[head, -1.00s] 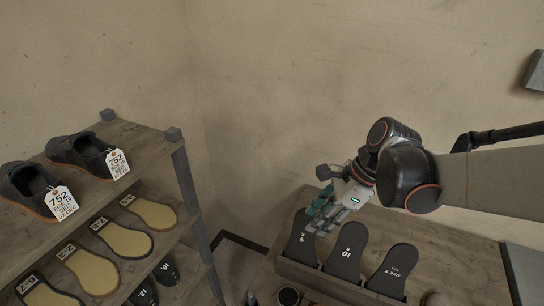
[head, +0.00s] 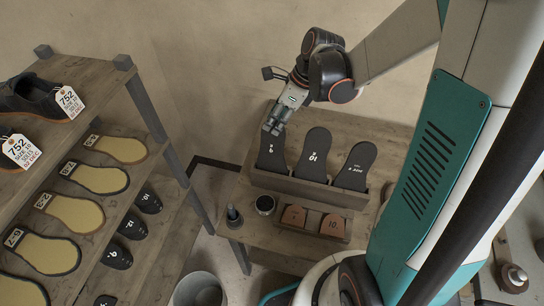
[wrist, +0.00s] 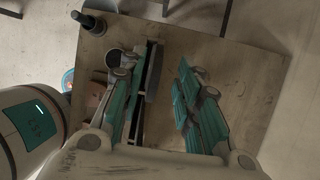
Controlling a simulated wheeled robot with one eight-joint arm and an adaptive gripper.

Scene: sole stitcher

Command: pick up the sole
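Three dark soles stand upright in a wooden rack (head: 330,192): one marked 9 (head: 271,158) at left, one marked 10 (head: 313,160) in the middle, and one with a smaller label (head: 356,168) at right. My gripper (head: 276,125) is at the top of the sole marked 9 and hides its upper end. In the wrist view my gripper (wrist: 158,108) is open, its two fingers well apart. A dark upright sole (wrist: 154,72) shows nearly edge-on between them, closer to the left finger. I cannot tell whether a finger touches it.
A shelf (head: 150,110) at left holds shoes, tan-faced soles and small dark pieces. A dark round container (head: 265,204) and brown pieces (head: 293,216) lie in front of the rack on the bench. A grey bin (head: 200,290) stands on the floor.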

